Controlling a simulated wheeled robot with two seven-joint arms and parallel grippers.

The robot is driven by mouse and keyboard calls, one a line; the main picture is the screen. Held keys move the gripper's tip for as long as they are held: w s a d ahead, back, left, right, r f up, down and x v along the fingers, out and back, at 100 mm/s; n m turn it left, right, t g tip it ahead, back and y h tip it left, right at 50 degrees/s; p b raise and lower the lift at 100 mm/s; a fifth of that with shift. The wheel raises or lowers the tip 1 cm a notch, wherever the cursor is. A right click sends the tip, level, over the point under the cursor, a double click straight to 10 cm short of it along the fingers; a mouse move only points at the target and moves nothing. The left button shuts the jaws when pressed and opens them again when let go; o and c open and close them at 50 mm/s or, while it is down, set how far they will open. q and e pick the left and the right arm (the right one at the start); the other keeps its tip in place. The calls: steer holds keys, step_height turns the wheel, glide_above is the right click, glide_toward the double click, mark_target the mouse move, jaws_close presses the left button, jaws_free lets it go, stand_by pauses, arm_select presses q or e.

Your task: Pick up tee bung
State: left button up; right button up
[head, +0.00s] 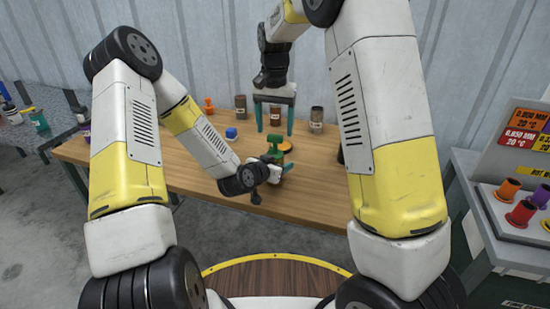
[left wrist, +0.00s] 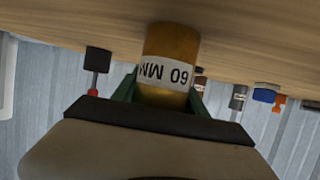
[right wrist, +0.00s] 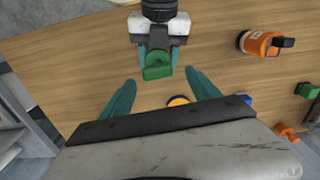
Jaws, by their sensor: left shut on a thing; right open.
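The green tee bung (head: 275,147) stands up at the top of a gold cylinder, which my left gripper (head: 272,172) holds over the table. In the left wrist view this gold cylinder (left wrist: 168,52) carries a white label and sits between the fingers of my left gripper (left wrist: 162,90). My right gripper (head: 275,124) is open and empty, pointing down just above the green bung. In the right wrist view the green bung (right wrist: 157,66) lies just beyond the open fingertips of my right gripper (right wrist: 160,78). The bung's lower part is hidden.
On the wooden table (head: 215,160) are an orange tee (head: 208,105), a blue piece (head: 231,133), a yellow disc (head: 287,145) and jars (head: 316,118) at the back. An orange canister (right wrist: 262,43) shows in the right wrist view. A rack with coloured cups (head: 520,213) stands right.

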mark_target(275, 142)
steer(key=shift+s+f, duration=0.2)
steer(key=shift+f, duration=1.4)
steer(key=shift+s+f, duration=0.15)
steer(key=shift+f, duration=1.4)
steer(key=shift+c, duration=0.4)
steer(key=c, duration=1.4)
